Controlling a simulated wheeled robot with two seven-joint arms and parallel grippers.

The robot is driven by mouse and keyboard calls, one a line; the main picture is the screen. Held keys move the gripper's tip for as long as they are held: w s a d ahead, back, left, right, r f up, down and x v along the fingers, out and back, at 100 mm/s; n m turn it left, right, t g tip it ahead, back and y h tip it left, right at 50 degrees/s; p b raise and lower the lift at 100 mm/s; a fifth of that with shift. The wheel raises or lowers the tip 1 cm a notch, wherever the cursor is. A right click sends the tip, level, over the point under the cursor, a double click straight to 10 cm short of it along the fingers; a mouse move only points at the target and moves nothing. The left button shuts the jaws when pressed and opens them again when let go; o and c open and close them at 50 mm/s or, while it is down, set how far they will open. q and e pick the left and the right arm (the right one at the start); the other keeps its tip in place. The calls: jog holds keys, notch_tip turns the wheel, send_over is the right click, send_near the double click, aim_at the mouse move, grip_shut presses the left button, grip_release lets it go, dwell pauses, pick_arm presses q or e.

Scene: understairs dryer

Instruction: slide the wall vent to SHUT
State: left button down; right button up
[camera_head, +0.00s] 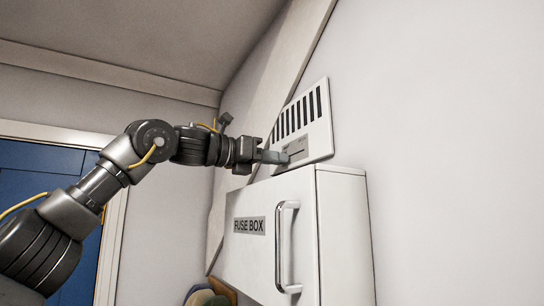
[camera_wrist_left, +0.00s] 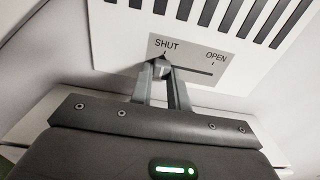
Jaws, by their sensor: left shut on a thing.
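The white wall vent (camera_head: 316,120) with dark slots is on the wall above the fuse box; it also shows at the top of the left wrist view (camera_wrist_left: 120,50). Its grey label plate (camera_wrist_left: 195,58) reads SHUT at left and OPEN at right, above a dark slider track (camera_wrist_left: 195,71). My left gripper (camera_head: 278,157) reaches the vent's lower part. In the left wrist view its fingers (camera_wrist_left: 162,78) are shut on the small slider knob (camera_wrist_left: 161,68), which stands at the left end of the track, under the SHUT mark. The fingers partly hide the knob. My right gripper is not in view.
The white fuse box (camera_head: 342,235) with a metal handle (camera_head: 281,245) juts out just below the vent. A sloped beam (camera_head: 262,100) runs close to the vent's left. A blue door (camera_head: 35,170) is at far left. The wall to the right is clear.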

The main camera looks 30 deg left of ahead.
pick_arm(q)
jog(key=shift+r, duration=0.2)
jog(key=shift+a, duration=0.1)
jog(key=c, duration=1.6)
grip_release()
jog(key=shift+o, duration=1.4)
jog(key=shift+w+a+f, duration=0.1)
jog(key=shift+w+f, duration=0.05)
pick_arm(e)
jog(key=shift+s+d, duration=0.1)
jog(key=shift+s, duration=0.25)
pick_arm(q)
jog(key=shift+s+a+f+b, duration=0.1)
jog(key=shift+s+a+b, duration=0.1)
jog(key=shift+s+b, duration=0.15)
jog(key=b+v, duration=0.3)
jog(key=v, duration=0.7)
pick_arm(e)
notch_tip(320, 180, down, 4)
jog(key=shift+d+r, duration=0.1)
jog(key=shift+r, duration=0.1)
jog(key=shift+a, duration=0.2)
